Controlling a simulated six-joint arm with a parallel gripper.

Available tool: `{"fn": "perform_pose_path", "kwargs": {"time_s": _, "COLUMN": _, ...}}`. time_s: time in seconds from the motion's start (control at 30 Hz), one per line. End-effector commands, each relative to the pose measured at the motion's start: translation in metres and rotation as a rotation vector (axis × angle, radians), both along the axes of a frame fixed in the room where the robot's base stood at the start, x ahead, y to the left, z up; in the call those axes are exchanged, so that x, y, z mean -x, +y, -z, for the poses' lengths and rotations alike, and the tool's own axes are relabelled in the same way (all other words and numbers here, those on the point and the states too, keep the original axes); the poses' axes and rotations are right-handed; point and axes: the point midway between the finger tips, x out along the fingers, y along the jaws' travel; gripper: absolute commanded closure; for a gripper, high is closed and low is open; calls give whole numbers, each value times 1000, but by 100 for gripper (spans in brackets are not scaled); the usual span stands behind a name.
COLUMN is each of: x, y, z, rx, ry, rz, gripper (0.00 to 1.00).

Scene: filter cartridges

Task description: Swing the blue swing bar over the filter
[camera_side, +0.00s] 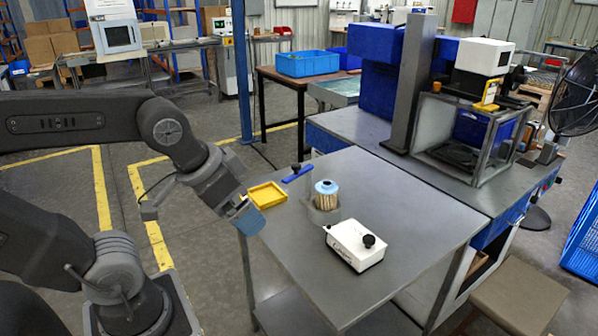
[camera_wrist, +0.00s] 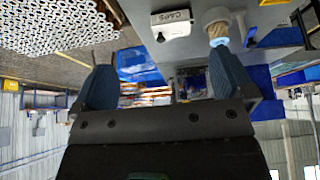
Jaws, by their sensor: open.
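The blue swing bar (camera_side: 298,174) with a black knob stands on the grey table, behind and left of the filter in the side view. It points away from the filter and is not over it. The filter (camera_side: 326,188), pale and pleated with a blue top, stands upright in a grey holder (camera_side: 320,214). In the wrist view the filter (camera_wrist: 216,24) and the swing bar (camera_wrist: 250,38) show near the top. My gripper (camera_side: 248,216), with blue fingers, is at the table's left edge, apart from both. The wrist view shows the gripper (camera_wrist: 165,78) open and empty.
A yellow tray (camera_side: 267,195) lies between my gripper and the swing bar. A white box (camera_side: 352,246) marked CAPS, with a black knob, sits in front of the filter. The table's right side is clear. A grey post (camera_side: 409,85) and a framed machine stand behind.

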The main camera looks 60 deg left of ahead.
Motion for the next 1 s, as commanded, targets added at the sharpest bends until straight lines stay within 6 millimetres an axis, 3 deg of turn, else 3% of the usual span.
{"fn": "perform_pose_path", "kwargs": {"time_s": 0.2, "x": 0, "y": 0, "z": 0, "rx": 0, "ry": 0, "rz": 0, "gripper": 0}}
{"fn": "perform_pose_path", "kwargs": {"time_s": 0.33, "x": -5, "y": 2, "z": -4, "rx": 2, "ry": 6, "rz": -12, "gripper": 12}}
{"fn": "perform_pose_path", "kwargs": {"time_s": 0.43, "x": -20, "y": 8, "z": -16, "rx": 9, "ry": 32, "rz": -50, "gripper": 22}}
{"fn": "perform_pose_path", "kwargs": {"time_s": 0.67, "x": -96, "y": 45, "z": -55, "rx": 47, "ry": 147, "rz": -230, "gripper": 43}}
{"fn": "perform_pose_path", "kwargs": {"time_s": 0.83, "x": -156, "y": 87, "z": -67, "rx": 82, "ry": 237, "rz": -376, "gripper": 43}}
{"fn": "perform_pose_path", "kwargs": {"time_s": 1.0, "x": -211, "y": 141, "z": -62, "rx": 121, "ry": 323, "rz": -522, "gripper": 43}}
